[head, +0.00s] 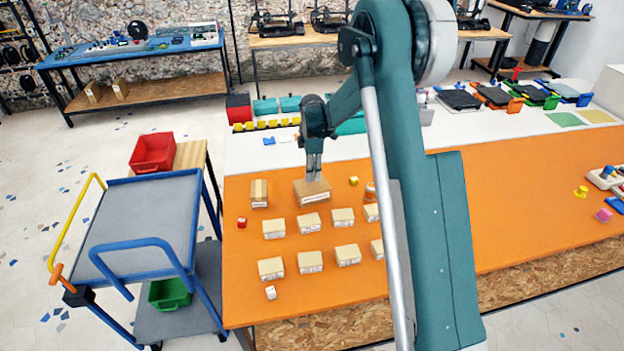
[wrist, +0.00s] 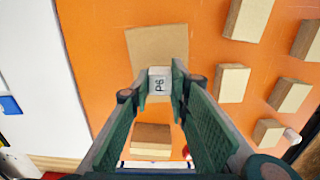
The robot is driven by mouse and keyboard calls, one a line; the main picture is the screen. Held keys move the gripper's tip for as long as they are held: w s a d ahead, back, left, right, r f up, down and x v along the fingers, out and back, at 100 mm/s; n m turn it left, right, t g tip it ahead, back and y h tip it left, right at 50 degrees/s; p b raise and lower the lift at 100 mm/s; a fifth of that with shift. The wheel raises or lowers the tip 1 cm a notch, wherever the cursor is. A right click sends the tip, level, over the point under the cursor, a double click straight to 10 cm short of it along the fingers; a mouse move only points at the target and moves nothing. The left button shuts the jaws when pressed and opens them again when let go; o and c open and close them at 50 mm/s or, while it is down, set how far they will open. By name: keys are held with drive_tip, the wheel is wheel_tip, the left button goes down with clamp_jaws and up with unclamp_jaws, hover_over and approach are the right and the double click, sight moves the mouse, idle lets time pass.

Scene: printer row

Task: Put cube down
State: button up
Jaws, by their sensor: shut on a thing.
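My gripper (wrist: 160,85) is shut on a small white cube (wrist: 158,84) marked "P6" in the wrist view. In the head view my gripper (head: 314,172) points down over this larger cardboard box (head: 312,196) on the orange table (head: 500,200). The fingers mostly hide the held cube in that view. I cannot tell whether the cube touches the box.
Several small cardboard boxes (head: 310,262) stand in rows in front. A red cube (head: 242,222), a white cube (head: 271,293) and a yellow cube (head: 353,181) lie among them. A blue-railed cart (head: 140,225) stands left. The orange surface at right is mostly clear.

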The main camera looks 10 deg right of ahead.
drive_tip(key=shift+f, duration=1.5)
drive_tip(key=shift+f, duration=0.2)
drive_tip(key=o, duration=0.7)
drive_tip(key=shift+r, duration=0.25)
wheel_tip(320, 180, up, 12)
drive_tip(key=shift+f, duration=0.1)
